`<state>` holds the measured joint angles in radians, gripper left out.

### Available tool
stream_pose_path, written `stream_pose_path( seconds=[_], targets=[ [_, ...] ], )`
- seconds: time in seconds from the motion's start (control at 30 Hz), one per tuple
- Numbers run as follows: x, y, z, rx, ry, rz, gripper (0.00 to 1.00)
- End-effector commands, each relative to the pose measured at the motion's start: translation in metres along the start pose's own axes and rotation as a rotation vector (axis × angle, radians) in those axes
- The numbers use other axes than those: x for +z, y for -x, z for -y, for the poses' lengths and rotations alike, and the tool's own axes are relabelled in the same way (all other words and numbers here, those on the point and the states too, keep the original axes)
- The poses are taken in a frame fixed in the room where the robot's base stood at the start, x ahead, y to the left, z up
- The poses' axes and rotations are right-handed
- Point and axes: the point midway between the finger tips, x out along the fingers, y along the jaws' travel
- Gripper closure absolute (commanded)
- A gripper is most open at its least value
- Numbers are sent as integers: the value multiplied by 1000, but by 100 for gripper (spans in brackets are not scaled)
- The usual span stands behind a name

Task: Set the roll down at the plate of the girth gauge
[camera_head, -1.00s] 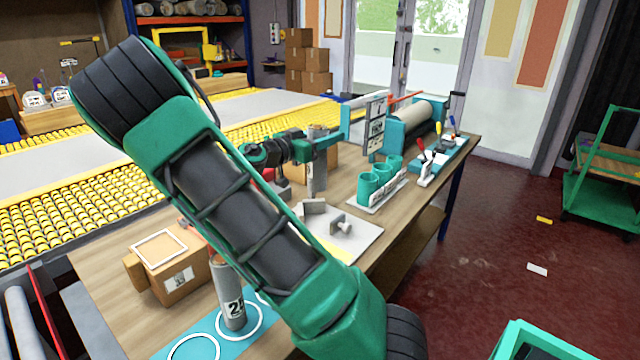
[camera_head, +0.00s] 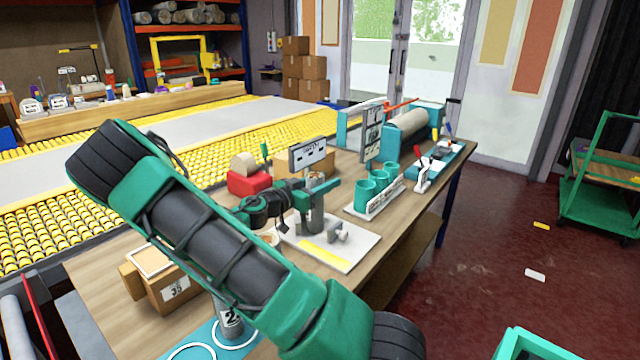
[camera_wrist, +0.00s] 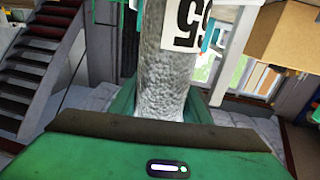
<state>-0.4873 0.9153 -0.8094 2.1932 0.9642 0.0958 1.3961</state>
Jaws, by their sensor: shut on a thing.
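My gripper (camera_head: 300,194) is shut on a grey roll (camera_head: 316,212), which is upright. In the wrist view the speckled roll (camera_wrist: 168,65) fills the middle and bears a white label with dark digits; its lower end is hidden by my gripper. The girth gauge's pale plate (camera_head: 352,256) lies on the bench, with a yellow strip and a grey jaw piece (camera_head: 338,233) on it. The roll is over the plate's back part, left of and behind the jaw piece. I cannot tell whether its foot touches the plate.
Another roll (camera_head: 230,322) stands on a teal mat with white rings at the front. A cardboard box (camera_head: 170,292) is at the left. Teal cups (camera_head: 367,195) stand right of the plate. A red tape dispenser (camera_head: 249,181) and a dark sign (camera_head: 312,152) are behind.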

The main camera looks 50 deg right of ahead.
Motion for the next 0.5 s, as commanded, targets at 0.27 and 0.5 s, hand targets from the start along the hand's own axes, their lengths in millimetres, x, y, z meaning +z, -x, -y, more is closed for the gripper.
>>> stream_pose_path(
  seconds=[0.27,0.5],
  targets=[
    [1,0,0,0,0,0,43],
    [1,0,0,-1,0,0,39]
  ],
)
